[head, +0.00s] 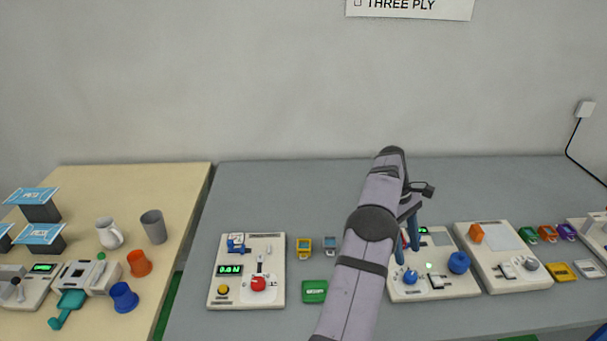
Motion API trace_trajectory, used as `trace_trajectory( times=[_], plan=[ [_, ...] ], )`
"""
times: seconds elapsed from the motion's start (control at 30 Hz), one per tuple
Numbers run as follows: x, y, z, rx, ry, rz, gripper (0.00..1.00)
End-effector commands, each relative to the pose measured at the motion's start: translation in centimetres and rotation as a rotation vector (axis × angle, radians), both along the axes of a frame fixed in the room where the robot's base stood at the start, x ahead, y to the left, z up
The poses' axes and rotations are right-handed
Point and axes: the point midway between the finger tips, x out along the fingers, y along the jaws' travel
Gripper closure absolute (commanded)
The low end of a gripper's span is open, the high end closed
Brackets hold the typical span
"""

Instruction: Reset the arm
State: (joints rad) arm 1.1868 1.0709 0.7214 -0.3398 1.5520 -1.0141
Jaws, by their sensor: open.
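My arm reaches up from the bottom of the head view and bends over at its top. My gripper (407,232) hangs down from it, over the left part of a white control panel (461,289). Its blue-grey fingers are open, and I see nothing held between them. The panel carries a small green display, blue knobs (459,262) and a lit green spot. The arm hides the panel's left edge, and I cannot tell whether the fingertips touch it.
Another white panel (220,297) with a red knob stands left of my arm, and one with an orange block (476,233) stands to the right. Small coloured items lie between panels. A wooden table (180,185) with mugs and cups is at left. The grey table's back strip (290,195) is clear.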

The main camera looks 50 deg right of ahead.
Motion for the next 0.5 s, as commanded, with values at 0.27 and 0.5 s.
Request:
trace_trajectory(
  times=[0.27, 0.5],
  plan=[
    [5.7, 3.0, 1.1, -0.030, -0.033, 0.044, 0.53],
    [15.2, 12.3, 2.6, -0.076, -0.119, 0.110, 0.53]
  ],
)
